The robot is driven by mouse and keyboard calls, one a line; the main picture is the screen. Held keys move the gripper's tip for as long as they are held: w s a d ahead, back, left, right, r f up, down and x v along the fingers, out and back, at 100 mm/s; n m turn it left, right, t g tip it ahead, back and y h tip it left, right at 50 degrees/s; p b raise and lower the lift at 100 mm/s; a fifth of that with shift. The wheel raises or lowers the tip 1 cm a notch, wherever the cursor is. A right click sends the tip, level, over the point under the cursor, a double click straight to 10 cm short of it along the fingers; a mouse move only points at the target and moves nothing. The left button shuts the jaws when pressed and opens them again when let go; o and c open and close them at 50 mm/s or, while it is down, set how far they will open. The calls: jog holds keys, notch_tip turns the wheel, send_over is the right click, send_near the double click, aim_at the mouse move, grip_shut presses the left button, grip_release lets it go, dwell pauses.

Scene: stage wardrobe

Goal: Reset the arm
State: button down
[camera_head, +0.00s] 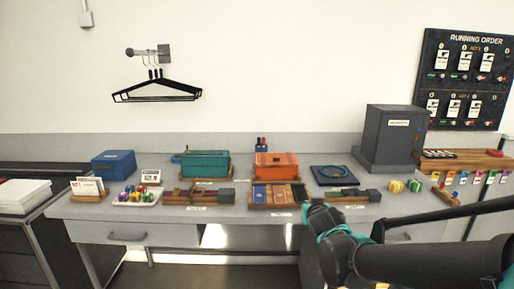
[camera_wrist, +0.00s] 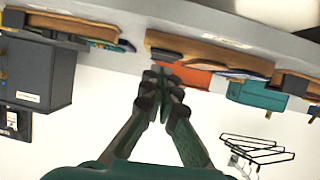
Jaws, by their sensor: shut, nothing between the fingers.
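My gripper (camera_head: 316,207) is at the front edge of the grey table (camera_head: 180,211) in the head view, right of the middle. My dark arm reaches in from the right edge. In the wrist view my gripper (camera_wrist: 166,76) has its fingers together with nothing between them. That view shows the scene upside down, with the tabletop edge (camera_wrist: 120,15) along the top. The fingertips overlap the orange box (camera_wrist: 190,76) there, but look apart from it. Part of the table front is hidden behind my arm.
A teal box (camera_head: 205,165), an orange box (camera_head: 276,166), a blue box (camera_head: 113,164) and wooden trays (camera_head: 198,197) line the table. A dark grey cabinet (camera_head: 390,138) stands at the right. Black hangers (camera_head: 157,91) hang on the wall, well above the table.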

jog(key=s+d+f+g, duration=0.1)
jog(key=s+f+g, duration=0.8)
jog(key=s+f, duration=0.5)
jog(key=shift+s+d+f+y, duration=0.15)
jog(key=shift+d+f+y, duration=0.1)
jog(key=shift+f+y, duration=0.15)
jog(key=c, duration=2.3)
grip_release()
